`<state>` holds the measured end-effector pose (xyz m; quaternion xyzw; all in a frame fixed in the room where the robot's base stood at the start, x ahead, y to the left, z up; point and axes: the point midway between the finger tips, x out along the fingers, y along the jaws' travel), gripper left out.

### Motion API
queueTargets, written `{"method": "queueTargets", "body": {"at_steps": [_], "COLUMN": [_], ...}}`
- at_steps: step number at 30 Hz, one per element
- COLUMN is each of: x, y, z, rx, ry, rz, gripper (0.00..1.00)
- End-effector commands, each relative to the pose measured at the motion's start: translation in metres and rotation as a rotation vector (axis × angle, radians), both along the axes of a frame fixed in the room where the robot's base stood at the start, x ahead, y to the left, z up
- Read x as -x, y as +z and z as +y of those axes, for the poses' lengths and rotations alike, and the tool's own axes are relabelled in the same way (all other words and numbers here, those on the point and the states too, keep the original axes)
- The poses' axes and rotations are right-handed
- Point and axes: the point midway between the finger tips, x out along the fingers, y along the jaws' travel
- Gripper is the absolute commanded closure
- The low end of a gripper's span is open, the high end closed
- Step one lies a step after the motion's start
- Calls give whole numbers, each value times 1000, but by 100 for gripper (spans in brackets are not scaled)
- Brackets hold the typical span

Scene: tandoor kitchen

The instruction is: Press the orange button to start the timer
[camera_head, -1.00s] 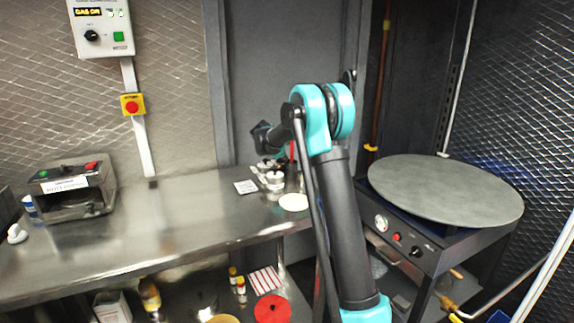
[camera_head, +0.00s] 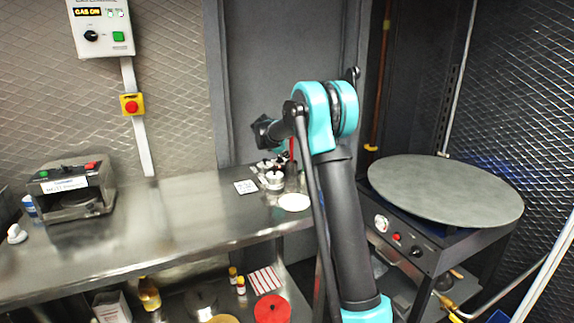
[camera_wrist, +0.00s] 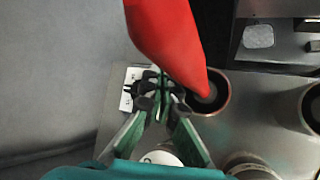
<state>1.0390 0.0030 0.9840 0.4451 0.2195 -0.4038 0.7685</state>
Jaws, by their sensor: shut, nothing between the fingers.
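No orange button can be made out in either view. A small flat white piece with dark marks (camera_head: 245,187) lies on the steel counter. In the wrist view, a white piece with dark marks (camera_wrist: 127,98) shows at the left of my gripper (camera_wrist: 161,92); I cannot tell whether this is the timer. My gripper's green fingers are closed with nothing between them. They point down at the counter's small items, and I cannot tell whether they touch anything. In the head view my arm hides most of the gripper.
A tapering red object (camera_wrist: 170,38) rises close beside the fingers, above a dark round pot (camera_wrist: 208,94). Several small pots stand nearby. A red stop button (camera_head: 132,106) and a control box (camera_head: 102,27) are on the wall. A round griddle (camera_head: 445,188) stands right.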

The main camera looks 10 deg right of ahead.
Motion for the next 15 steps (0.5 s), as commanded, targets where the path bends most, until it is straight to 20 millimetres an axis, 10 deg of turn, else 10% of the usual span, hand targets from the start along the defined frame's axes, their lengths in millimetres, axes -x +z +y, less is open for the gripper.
{"method": "queueTargets", "body": {"at_steps": [15], "x": [0], "y": [43], "z": [0], "rx": [0], "ry": [0], "rz": [0], "gripper": [100]}}
